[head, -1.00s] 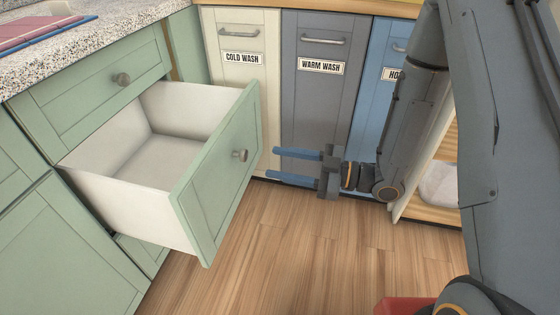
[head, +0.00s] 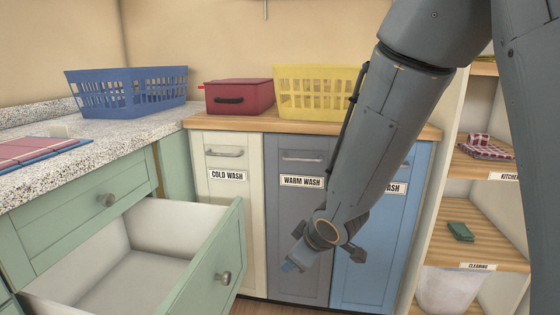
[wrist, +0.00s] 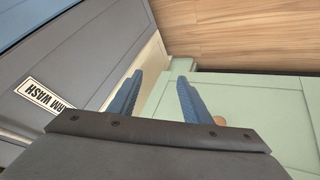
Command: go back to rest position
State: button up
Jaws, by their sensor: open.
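My gripper (head: 291,264) hangs in front of the grey warm wash front (head: 289,220), free of any object. In the wrist view its two blue fingers (wrist: 157,95) are apart with nothing between them. My arm reaches down from the upper right and hides part of the blue front (head: 368,255). The green drawer (head: 205,262) stands pulled out at the lower left and looks empty inside; its front also shows in the wrist view (wrist: 250,98), beyond the fingers.
A blue basket (head: 125,92), a red box (head: 238,97) and a yellow basket (head: 315,92) stand on the counters. A cream cold wash front (head: 232,225) is shut. Open shelves (head: 470,170) at the right hold folded cloths. The open drawer juts into the floor space.

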jog(key=s+d+r+m+g+h, duration=0.1)
jog(key=s+r+m+g, duration=0.25)
jog(key=s, duration=0.85)
jog(key=s+d+r+m+g+h, duration=0.1)
jog(key=s+r+m+g+h, duration=0.3)
jog(key=s, duration=0.8)
jog(key=d+r+m+y+p, duration=0.1)
jog(key=d+r+m+p, duration=0.1)
jog(key=d+r+p, duration=0.4)
jog(key=d+r+m+t+p, duration=0.1)
jog(key=d+r+p, duration=0.6)
jog(key=r+p, duration=0.4)
jog(key=shift+s+d+r+m+y+p, duration=0.2)
jog(key=shift+s+m+y+p, duration=0.2)
jog(key=shift+p, duration=2.8)
